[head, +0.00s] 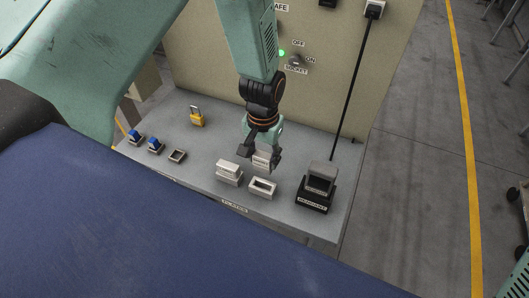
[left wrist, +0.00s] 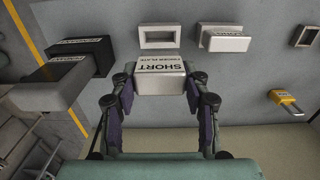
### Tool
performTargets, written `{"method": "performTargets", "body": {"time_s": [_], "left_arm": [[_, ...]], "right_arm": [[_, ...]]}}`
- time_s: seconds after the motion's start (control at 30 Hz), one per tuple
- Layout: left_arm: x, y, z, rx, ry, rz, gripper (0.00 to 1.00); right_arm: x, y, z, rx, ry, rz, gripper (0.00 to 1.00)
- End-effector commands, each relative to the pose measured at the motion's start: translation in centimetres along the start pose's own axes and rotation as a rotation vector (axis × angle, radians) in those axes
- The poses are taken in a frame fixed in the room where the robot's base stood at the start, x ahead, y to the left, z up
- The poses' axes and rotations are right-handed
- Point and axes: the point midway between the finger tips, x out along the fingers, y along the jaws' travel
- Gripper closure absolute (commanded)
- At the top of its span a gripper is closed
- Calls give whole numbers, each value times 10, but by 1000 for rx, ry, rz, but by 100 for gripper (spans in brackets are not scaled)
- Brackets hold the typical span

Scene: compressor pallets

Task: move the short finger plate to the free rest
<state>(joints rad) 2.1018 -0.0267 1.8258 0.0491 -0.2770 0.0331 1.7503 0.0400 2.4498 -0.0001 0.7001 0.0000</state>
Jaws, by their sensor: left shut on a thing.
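The short finger plate (left wrist: 162,80), a pale block with its name printed on top, is held between the fingers of my left gripper (left wrist: 160,88). In the head view my left gripper (head: 261,152) points down at the grey bench, with the plate (head: 263,160) partly hidden by its fingers. The free rest (head: 262,188) is an empty white rectangular frame, just in front of the held plate. In the left wrist view the free rest (left wrist: 160,29) lies beyond the plate, apart from it. My right gripper is not in view.
Another pale plate (head: 229,168) sits on a rest left of the free one. A black holder (head: 314,202) with a grey block stands to the right. A yellow padlock (head: 197,119), small blue-topped pieces (head: 154,144) and an empty small frame (head: 177,156) are left. A panel rises behind.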

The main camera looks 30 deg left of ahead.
Motion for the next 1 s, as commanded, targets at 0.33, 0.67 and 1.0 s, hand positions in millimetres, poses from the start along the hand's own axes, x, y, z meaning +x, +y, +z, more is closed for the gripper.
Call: {"method": "performTargets", "body": {"time_s": [0.33,0.67,1.0], "left_arm": [[4,0,3,0,0,0,93],[29,0,3,0,-1,0,93],[56,0,1,0,0,0,93]], "right_arm": [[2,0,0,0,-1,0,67],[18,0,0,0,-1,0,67],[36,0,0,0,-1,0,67]]}}
